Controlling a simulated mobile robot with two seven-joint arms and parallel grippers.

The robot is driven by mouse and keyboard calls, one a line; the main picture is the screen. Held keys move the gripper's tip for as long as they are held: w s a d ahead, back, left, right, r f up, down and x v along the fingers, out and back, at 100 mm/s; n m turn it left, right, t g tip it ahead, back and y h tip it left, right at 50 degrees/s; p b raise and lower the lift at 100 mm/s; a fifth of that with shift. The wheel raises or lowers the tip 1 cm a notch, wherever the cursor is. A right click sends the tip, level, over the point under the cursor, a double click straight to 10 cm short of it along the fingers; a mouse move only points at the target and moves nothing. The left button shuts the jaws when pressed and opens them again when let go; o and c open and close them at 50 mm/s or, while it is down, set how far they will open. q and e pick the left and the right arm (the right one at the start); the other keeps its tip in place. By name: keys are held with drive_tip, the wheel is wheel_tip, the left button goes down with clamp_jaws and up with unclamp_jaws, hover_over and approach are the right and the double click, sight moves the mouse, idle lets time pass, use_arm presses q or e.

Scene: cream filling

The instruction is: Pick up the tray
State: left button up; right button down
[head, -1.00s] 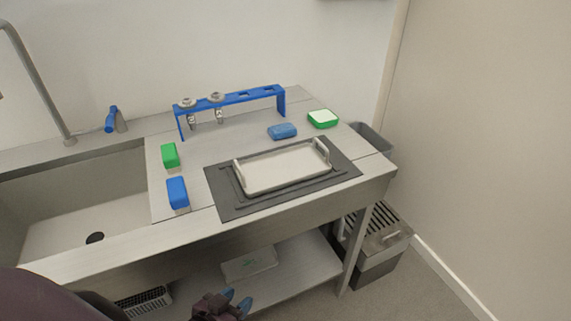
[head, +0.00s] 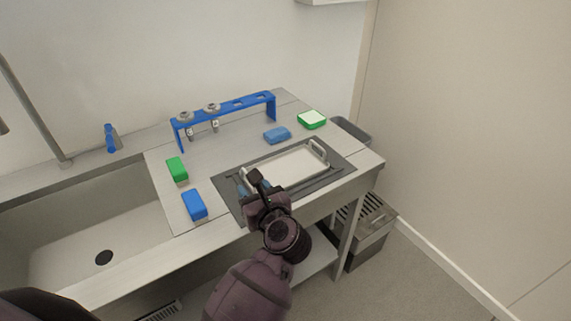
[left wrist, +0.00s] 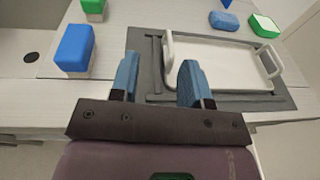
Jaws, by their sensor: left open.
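The tray (head: 290,165) is white and shallow, with a raised handle at each short end. It lies flat on a dark grey mat (head: 335,176) on the steel counter. In the left wrist view the tray (left wrist: 220,62) and its near-left handle (left wrist: 168,46) are just beyond my fingertips. My left gripper (head: 250,185) is at the tray's left end, and its arm hides part of that end. In the left wrist view the blue-tipped fingers of my left gripper (left wrist: 160,75) are apart with nothing between them. My right gripper is not in view.
A blue block (head: 194,205) and a green block (head: 177,170) stand left of the mat, near the sink (head: 60,230). A blue rack (head: 225,107) with hanging nozzles stands behind. A blue sponge (head: 277,135) and a green-and-white one (head: 312,119) lie beyond the tray.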

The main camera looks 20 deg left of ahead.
use_arm(q)
drive_tip(key=d+n+g, duration=0.1)
drive_tip(key=w+d+f+n+h, duration=0.1)
drive_tip(key=shift+w+n+g+h, duration=0.3)
drive_tip(key=shift+n+g, duration=0.1)
drive_tip(key=x, duration=0.3)
drive_tip(key=shift+w+a+f+p, duration=0.15)
drive_tip(key=shift+a+p, duration=0.1)
drive_tip(key=shift+p, duration=0.1)
drive_tip(key=shift+w+a+f, duration=0.15)
drive_tip(key=shift+w+a, duration=0.1)
drive_tip(key=shift+w+a+f, duration=0.3)
drive_tip(key=shift+w+a, duration=0.1)
drive_tip(key=shift+a, duration=0.05)
drive_tip(key=x, duration=0.3)
drive_tip(key=shift+f+p, duration=0.2)
drive_tip(key=shift+p, duration=0.1)
drive_tip(key=shift+w+a+f, duration=0.25)
drive_tip(key=shift+w+a, duration=0.05)
drive_tip(key=shift+w, duration=0.15)
drive_tip(key=c, duration=0.5)
clamp_jaws()
